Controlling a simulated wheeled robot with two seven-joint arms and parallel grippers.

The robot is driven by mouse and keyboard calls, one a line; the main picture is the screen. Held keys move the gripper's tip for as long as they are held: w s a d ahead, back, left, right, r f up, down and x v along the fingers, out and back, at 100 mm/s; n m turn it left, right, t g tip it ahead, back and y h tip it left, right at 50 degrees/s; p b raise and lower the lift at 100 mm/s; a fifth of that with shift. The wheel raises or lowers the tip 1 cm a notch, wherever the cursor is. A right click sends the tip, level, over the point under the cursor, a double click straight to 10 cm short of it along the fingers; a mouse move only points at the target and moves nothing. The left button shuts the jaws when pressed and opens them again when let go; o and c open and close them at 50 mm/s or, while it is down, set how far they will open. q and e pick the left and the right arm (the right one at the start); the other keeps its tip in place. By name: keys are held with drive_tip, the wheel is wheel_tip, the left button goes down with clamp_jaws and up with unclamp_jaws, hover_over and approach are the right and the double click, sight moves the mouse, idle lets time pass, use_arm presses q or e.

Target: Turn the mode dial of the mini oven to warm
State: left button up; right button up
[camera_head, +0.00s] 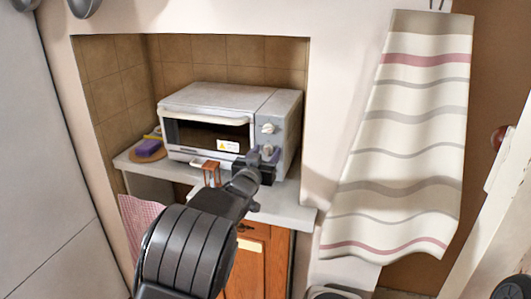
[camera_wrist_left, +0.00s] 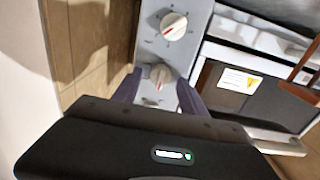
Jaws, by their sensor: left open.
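The mini oven (camera_head: 205,101) stands in the tiled niche, with a grey control panel right of its dark door. In the head view an upper dial (camera_head: 268,128) is clear, and a dial (camera_head: 267,149) below it shows between my fingertips. My left gripper (camera_head: 263,158) is open at this dial. In the left wrist view my fingers (camera_wrist_left: 158,92) straddle a white dial (camera_wrist_left: 160,76) with a red mark; contact cannot be told. Another white dial (camera_wrist_left: 173,26) with a red pointer sits past it. Dial labels are too small to read. My right gripper is not in view.
A small brown wooden object (camera_head: 211,174) stands before the oven on the pale counter (camera_head: 285,208). A purple sponge (camera_head: 147,147) lies on a round board at the left. A striped towel (camera_head: 405,140) hangs at the right. The niche's side wall is close to the panel.

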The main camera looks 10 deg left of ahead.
use_arm(q)
drive_tip(key=shift+c, duration=0.2)
clamp_jaws()
idle(0.3)
drive_tip(key=shift+f+m+b, duration=0.15)
drive_tip(key=shift+m+b, duration=0.45)
drive_tip(key=shift+b, duration=0.6)
drive_tip(key=m+b, duration=0.8)
drive_tip(key=b, duration=0.2)
drive_tip(key=shift+d+f, duration=0.1)
drive_tip(key=shift+m+b, duration=1.1)
drive_tip(key=shift+m, duration=0.2)
drive_tip(key=shift+r, duration=0.2)
